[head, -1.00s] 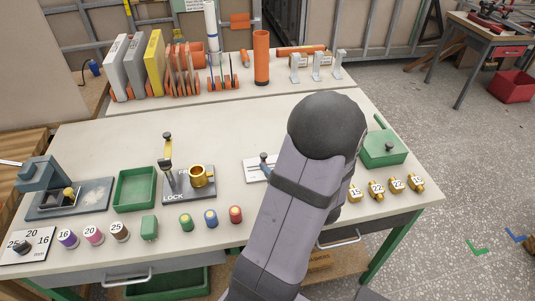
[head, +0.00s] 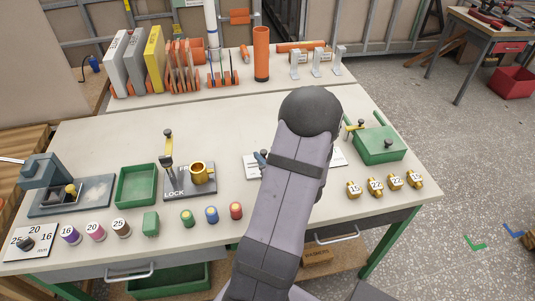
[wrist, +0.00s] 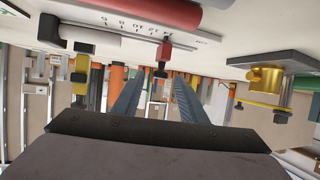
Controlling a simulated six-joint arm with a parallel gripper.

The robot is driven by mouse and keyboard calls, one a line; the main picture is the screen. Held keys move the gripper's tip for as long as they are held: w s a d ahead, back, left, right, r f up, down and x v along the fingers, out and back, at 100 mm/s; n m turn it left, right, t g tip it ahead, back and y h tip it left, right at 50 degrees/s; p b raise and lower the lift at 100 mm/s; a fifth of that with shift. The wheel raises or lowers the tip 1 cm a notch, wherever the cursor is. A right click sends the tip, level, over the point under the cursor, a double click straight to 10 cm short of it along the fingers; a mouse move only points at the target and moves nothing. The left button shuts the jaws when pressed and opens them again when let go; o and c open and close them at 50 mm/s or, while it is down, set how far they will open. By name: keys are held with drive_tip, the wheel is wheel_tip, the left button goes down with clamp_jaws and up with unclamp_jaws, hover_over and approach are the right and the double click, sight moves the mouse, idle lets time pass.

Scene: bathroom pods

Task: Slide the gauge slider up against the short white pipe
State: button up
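The gauge is a white plate (head: 250,165) with a printed scale (wrist: 130,25), mostly hidden behind my arm in the head view. Its slider is a small red block with a dark knob (wrist: 163,56) in the wrist view; in the head view a knob (head: 262,158) shows just left of my arm. A short whitish pipe (wrist: 115,47) lies along the gauge, left of the slider in the wrist view.
A dark red cylinder (wrist: 165,10) lies along the gauge's other side. A black end block (wrist: 48,30) is at the pipe's far end. The lock plate with a brass cup (head: 201,174) is left of the gauge; a green box (head: 378,147) is right.

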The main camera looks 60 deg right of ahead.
drive_tip(key=shift+c, duration=0.6)
clamp_jaws()
drive_tip(key=s+d+p, duration=0.1)
drive_tip(key=s+d, duration=0.3)
drive_tip(key=shift+s+d, duration=0.15)
drive_tip(key=shift+d, duration=0.05)
drive_tip(key=shift+o, duration=0.6)
unclamp_jaws()
drive_tip(key=shift+a, duration=0.1)
